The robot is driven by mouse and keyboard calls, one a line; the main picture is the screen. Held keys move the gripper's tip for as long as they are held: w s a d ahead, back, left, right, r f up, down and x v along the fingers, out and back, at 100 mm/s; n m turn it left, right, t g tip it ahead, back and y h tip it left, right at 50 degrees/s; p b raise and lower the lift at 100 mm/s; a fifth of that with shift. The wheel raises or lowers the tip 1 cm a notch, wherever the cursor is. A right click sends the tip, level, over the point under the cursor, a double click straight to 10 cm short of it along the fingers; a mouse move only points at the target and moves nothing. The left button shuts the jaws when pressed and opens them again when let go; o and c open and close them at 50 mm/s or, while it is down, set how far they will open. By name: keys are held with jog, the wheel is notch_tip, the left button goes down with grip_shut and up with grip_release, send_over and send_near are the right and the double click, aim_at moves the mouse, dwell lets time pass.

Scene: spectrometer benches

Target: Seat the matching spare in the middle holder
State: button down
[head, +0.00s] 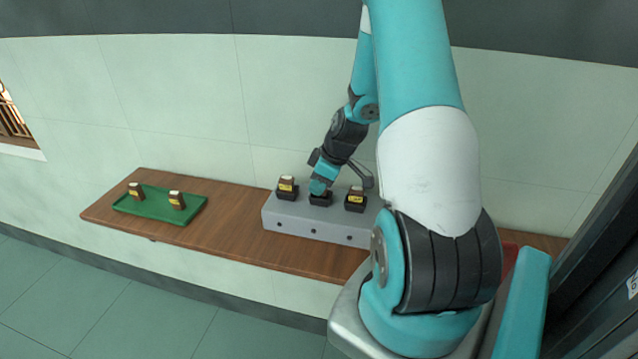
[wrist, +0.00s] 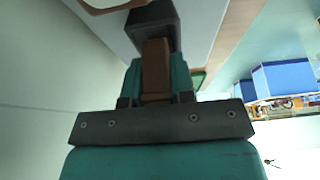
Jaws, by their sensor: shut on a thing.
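My gripper (head: 319,187) points down at the middle holder (head: 320,200), a black socket on a grey block. In the wrist view my gripper (wrist: 157,85) is shut on a brown spare (wrist: 156,62), whose far end meets the dark holder (wrist: 152,22). I cannot tell how deep it sits. The left holder (head: 287,195) carries a brown piece (head: 287,184) with a yellow label. The right holder (head: 355,206) carries a similar piece (head: 356,193). Two more labelled brown spares, one at left (head: 135,189) and one at right (head: 176,199), stand on a green tray (head: 150,209).
The grey block (head: 315,228) stands on a brown wooden bench (head: 225,228) against a pale wall. The bench is bare between tray and block. Part of a red thing (head: 510,254) shows at right behind my arm. A dark cabinet (head: 610,265) stands far right.

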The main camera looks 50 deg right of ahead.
jog(key=shift+s+a+f+b, duration=0.1)
jog(key=shift+f+b, duration=0.45)
jog(key=shift+f, duration=0.15)
jog(key=shift+s+f, duration=0.15)
jog(key=shift+f, duration=0.05)
jog(key=shift+r, duration=0.35)
jog(key=shift+w+r+p, duration=0.2)
jog(key=shift+r+p, duration=0.25)
jog(key=shift+r, duration=0.15)
dwell(0.5)
jog(key=shift+f+b, duration=0.4)
